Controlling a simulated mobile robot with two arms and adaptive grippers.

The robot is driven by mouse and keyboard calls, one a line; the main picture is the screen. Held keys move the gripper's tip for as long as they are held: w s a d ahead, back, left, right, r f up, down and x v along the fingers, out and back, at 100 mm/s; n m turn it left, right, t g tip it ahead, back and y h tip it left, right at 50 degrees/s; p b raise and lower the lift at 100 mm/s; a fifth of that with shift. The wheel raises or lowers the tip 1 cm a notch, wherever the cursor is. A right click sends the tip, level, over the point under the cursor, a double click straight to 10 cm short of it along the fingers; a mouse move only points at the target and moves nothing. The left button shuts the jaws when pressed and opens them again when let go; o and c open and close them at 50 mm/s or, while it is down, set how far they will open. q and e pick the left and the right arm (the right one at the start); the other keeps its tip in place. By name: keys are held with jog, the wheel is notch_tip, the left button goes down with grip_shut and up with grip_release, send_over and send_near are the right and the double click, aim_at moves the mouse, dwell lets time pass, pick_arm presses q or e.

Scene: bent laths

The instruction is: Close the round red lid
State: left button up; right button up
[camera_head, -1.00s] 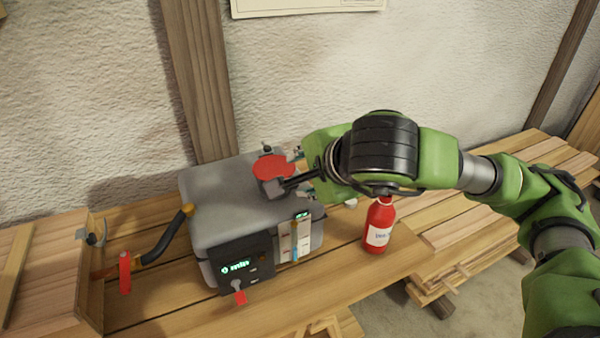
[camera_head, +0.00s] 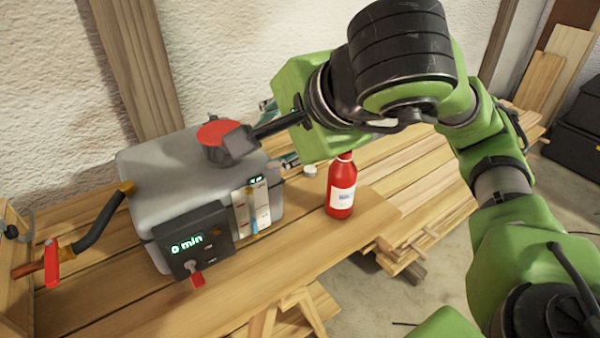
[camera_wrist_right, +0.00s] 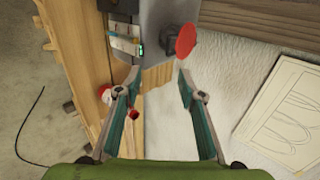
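The round red lid (camera_head: 212,132) is on top of a grey box (camera_head: 170,170). In the right wrist view the lid (camera_wrist_right: 186,40) stands tilted open beside a dark neck (camera_wrist_right: 204,43) on the box. My right gripper (camera_head: 279,133) is at the right rear of the box, a short way from the lid. In the right wrist view its two teal fingers (camera_wrist_right: 158,76) are apart with nothing between them. My left gripper is not in view.
A red bottle (camera_head: 341,188) stands on the bench right of the box, with a small white cap (camera_head: 310,171) beside it. Bare planks (camera_head: 290,250) lie in front.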

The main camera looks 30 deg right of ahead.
jog(key=s+r+b, duration=0.1)
jog(key=s+b, duration=0.2)
jog(key=s, duration=0.4)
jog(key=shift+b, duration=0.35)
jog(key=shift+w, duration=0.15)
